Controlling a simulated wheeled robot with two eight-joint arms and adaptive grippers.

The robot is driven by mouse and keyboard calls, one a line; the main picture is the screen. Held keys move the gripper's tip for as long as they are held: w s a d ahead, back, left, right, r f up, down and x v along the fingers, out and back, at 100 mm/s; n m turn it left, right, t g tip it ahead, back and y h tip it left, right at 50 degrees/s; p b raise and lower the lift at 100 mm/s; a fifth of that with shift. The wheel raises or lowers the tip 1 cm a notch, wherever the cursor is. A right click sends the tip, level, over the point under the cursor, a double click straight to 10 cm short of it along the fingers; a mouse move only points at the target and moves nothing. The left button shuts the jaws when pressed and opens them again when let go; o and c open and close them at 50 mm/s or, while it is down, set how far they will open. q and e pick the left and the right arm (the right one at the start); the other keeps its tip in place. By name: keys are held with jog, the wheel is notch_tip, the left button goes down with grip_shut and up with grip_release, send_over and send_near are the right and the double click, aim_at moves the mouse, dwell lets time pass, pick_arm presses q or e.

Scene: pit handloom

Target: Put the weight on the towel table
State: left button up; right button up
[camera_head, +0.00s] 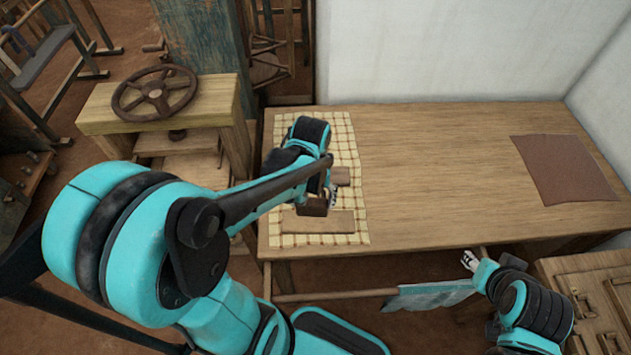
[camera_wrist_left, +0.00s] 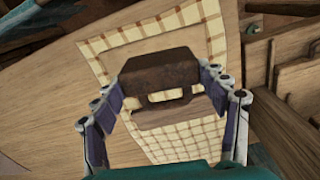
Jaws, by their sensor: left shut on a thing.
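The weight, a dark brown block with a slot-like opening, is between the fingers of my left gripper (camera_head: 328,196). It fills the middle of the left wrist view (camera_wrist_left: 158,68) and shows in part in the head view (camera_head: 313,206). My left gripper is shut on it, over the checked towel (camera_head: 288,239) on the wooden table (camera_head: 430,170). I cannot tell whether the weight touches what is below. My right gripper (camera_head: 469,260) is by the table's front edge at lower right; its jaws are too small to read.
A flat wooden board (camera_head: 336,222) lies on the towel, with a smaller brown piece (camera_head: 341,175) behind it. A brown mat (camera_head: 563,168) lies at the table's right. A handwheel (camera_head: 155,93) stands on a wooden frame to the left. The table's middle is clear.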

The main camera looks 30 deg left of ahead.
pick_arm(q)
jog(key=shift+s+d+r, duration=0.2)
jog(key=shift+s+r, duration=0.05)
jog(key=shift+s, duration=0.05)
jog(key=w+d+f+m, duration=0.4)
jog(key=w+f, duration=0.1)
jog(key=w, duration=0.5)
jog(key=shift+d+f+m, duration=0.2)
jog(key=shift+d+m, duration=0.05)
jog(key=shift+m, duration=0.15)
dwell(0.6)
